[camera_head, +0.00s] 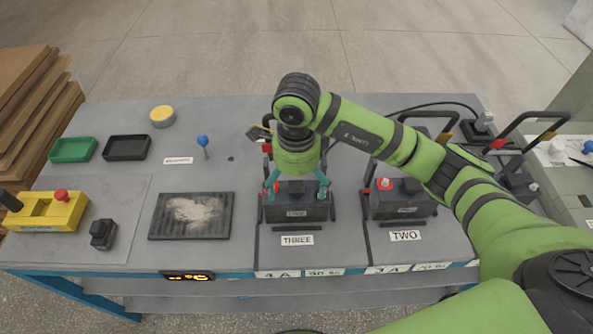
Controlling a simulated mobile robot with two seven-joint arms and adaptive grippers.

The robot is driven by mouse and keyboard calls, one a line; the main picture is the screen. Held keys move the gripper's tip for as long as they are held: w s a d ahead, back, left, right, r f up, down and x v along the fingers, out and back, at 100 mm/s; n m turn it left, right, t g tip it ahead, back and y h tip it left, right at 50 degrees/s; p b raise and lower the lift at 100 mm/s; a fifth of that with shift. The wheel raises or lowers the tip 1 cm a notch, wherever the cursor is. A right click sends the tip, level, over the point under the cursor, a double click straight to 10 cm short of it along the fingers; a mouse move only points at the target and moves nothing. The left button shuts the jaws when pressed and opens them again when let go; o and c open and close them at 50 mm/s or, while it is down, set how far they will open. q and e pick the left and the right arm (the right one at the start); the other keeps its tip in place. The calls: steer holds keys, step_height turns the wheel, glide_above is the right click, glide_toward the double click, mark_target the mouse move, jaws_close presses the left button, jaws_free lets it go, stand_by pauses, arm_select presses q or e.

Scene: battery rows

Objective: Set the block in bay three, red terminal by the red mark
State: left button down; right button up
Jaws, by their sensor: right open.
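A dark block (297,208) stands in the bay behind the label THREE (297,240), between the sides of a dark frame. Its red terminal (281,187) shows at its left end, on the same side as a red mark (267,148) on the frame. My right gripper (297,184) is directly over this block, with its teal fingers open at either side of the block's top. I cannot tell whether the fingers touch it. The gripper body hides the back of the bay. My left gripper is out of view.
A similar block (403,205) with a red terminal stands in bay TWO at the right. A dark tray (191,215), a yellow device (48,210), a green bin (73,149), a black bin (127,147) and a yellow-topped round item (162,116) are at the left. Tall dark handles rise at the right.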

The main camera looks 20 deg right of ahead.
step_height(320, 180, up, 5)
steer(key=shift+r, duration=0.15)
stand_by(0.5)
steer(key=shift+w+r+p, duration=0.1)
steer(key=shift+r+p, duration=0.5)
steer(key=shift+r, duration=0.9)
steer(key=shift+r+p, duration=0.65)
steer(key=shift+r, duration=0.55)
steer(key=c, duration=0.3)
steer(key=shift+o, duration=1.1)
steer(key=shift+r, duration=0.5)
